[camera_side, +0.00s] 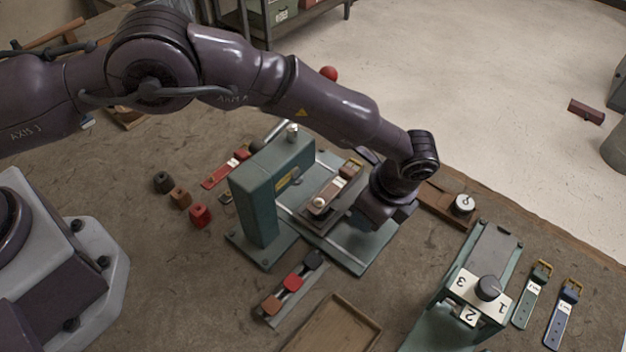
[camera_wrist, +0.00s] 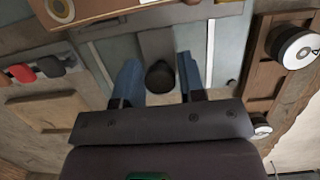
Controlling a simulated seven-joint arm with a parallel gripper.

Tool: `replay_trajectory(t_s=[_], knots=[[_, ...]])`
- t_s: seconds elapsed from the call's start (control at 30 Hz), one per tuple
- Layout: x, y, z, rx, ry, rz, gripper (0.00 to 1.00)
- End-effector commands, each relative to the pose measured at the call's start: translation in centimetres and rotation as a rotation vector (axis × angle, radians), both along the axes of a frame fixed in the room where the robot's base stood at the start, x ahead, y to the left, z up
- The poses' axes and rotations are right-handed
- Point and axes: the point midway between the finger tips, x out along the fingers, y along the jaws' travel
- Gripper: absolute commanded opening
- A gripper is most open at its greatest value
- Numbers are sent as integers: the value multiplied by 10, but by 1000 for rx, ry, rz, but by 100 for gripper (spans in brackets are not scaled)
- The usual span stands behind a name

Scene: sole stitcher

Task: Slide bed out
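The green stitcher (camera_side: 258,200) stands mid-bench on a pale green base plate with light rails. Its bed (camera_side: 318,222), a dark flat plate carrying a brown strap piece with a buckle, sits beside the upright, between the rails. My gripper (camera_side: 378,215) is low at the right end of the bed; its fingertips are hidden in the side view. In the wrist view my gripper (camera_wrist: 159,84) has its two blue fingers on either side of a round black knob (camera_wrist: 160,77) on a grey tongue. The fingers look apart from the knob, with narrow gaps.
A dial unit marked with numbers (camera_side: 470,293) stands at the lower right, beside two buckled straps (camera_side: 541,290). A wooden tray (camera_side: 335,325) and a rack of coloured blocks (camera_side: 291,283) lie in front. A brown block with a white dial (camera_side: 462,205) is close right of my gripper.

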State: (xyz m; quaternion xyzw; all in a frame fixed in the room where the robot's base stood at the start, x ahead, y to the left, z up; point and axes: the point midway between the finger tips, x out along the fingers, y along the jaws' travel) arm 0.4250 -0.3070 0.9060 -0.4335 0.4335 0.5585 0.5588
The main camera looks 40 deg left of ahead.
Motion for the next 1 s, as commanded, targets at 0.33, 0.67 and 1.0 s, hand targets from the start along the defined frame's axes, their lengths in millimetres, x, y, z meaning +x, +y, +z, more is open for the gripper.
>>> replay_trajectory(t_s=[0.33, 0.67, 1.0], knots=[[0, -1, 1, -1, 0, 0, 51], [0, -1, 25, -2, 0, 0, 51], [0, 0, 52, -2, -1, 0, 51]])
